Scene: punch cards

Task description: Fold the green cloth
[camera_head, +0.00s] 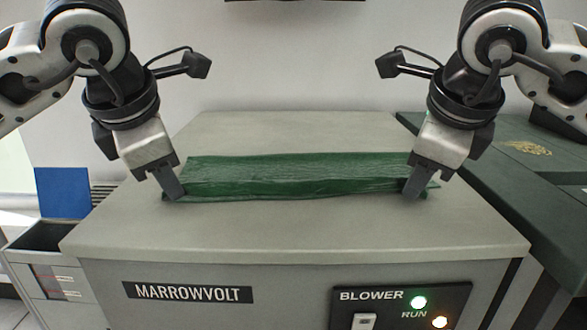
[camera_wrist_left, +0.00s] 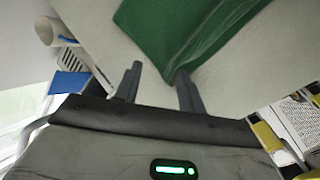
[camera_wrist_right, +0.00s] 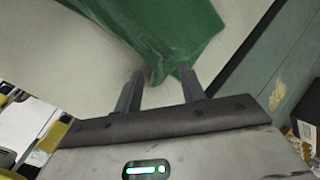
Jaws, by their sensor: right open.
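The green cloth (camera_head: 300,172) lies as a wide strip on the grey top of the machine, with a layered, raised fold along its near edge. My left gripper (camera_head: 175,192) is at the cloth's near left corner. In the left wrist view its fingers (camera_wrist_left: 158,90) are apart, and the cloth corner (camera_wrist_left: 178,66) is close to one finger. My right gripper (camera_head: 412,190) is at the near right corner. In the right wrist view its fingers (camera_wrist_right: 158,84) are apart, with the cloth's corner (camera_wrist_right: 165,62) at and partly between the tips. Whether either finger touches the cloth is unclear.
The grey machine top (camera_head: 300,232) is bare in front of the cloth and behind it. A control panel (camera_head: 400,305) with lit lamps is on the front face. A dark green case (camera_head: 520,175) stands at the right, and a blue panel (camera_head: 62,192) at the left.

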